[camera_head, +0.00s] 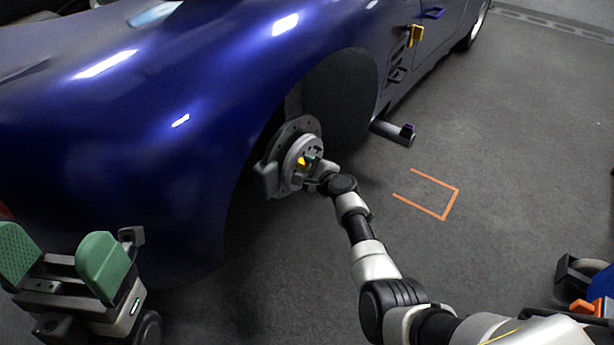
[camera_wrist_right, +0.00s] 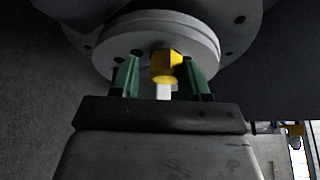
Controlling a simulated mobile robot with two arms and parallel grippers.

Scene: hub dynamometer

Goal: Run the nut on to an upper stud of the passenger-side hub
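The passenger-side hub (camera_head: 291,160) sits bare in the blue car's wheel arch; its round face (camera_wrist_right: 190,25) fills the top of the right wrist view. The yellow nut (camera_wrist_right: 165,64) is at the hub face, with a short pale piece below it toward my palm; it also shows in the head view (camera_head: 302,162). My right gripper (camera_wrist_right: 162,72) has its green fingers on either side of the nut, with a visible gap at the left finger. Whether the nut is threaded on a stud is hidden. My left gripper (camera_head: 62,262) is open and empty at lower left.
The blue car (camera_head: 120,130) body and fender lie close left of my right arm. A dark bar (camera_head: 393,132) sticks out behind the wheel arch. An orange floor marking (camera_head: 450,205) lies right of the arm on clear floor. A blue and orange object (camera_head: 600,300) stands at the right edge.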

